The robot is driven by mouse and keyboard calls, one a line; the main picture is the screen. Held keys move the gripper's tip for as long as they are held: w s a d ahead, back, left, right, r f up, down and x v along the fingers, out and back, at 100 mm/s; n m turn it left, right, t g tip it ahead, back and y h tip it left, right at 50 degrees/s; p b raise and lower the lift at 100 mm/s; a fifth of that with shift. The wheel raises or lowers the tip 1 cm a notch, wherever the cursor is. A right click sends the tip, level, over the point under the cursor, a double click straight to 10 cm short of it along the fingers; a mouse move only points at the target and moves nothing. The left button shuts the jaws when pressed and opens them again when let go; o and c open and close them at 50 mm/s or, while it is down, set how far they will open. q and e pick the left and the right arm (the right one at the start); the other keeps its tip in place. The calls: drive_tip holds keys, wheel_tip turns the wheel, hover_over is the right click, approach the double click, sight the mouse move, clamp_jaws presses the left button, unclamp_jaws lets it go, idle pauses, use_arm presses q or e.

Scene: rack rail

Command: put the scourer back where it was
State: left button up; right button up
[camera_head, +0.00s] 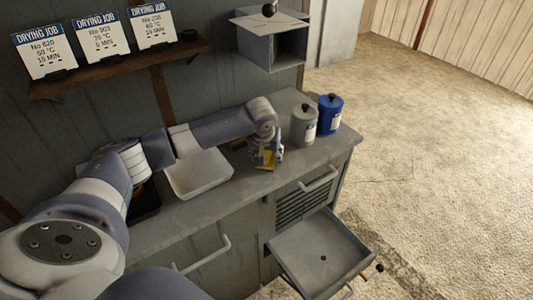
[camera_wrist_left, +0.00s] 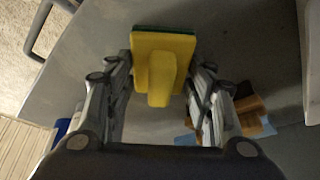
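The scourer (camera_head: 265,159) is a yellow block, with a green layer showing along its edge in the left wrist view (camera_wrist_left: 183,48). My left gripper (camera_head: 266,153) has its fingers on both sides of the scourer, seemingly touching its edges, over the grey counter (camera_head: 228,196) near its front. Whether the scourer touches the counter is hard to tell. In the left wrist view the left gripper (camera_wrist_left: 162,72) frames the scourer between its fingertips. My right gripper is not in view.
A white basin (camera_head: 199,178) is left of the gripper. A grey canister (camera_head: 304,125) and a blue canister (camera_head: 330,114) stand to the right. An open, seemingly empty drawer (camera_head: 318,252) juts out below. A shelf (camera_head: 120,68) with drying cards and an open box (camera_head: 272,45) hang above.

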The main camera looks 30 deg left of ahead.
use_arm(q)
drive_tip(key=shift+o, duration=1.4)
drive_tip(key=shift+r, duration=0.3)
drive_tip(key=b+v, duration=0.1)
drive_tip(key=v, duration=1)
drive_tip(key=shift+r, duration=0.35)
drive_tip(key=shift+s+d, duration=0.1)
drive_tip(key=shift+s, duration=0.05)
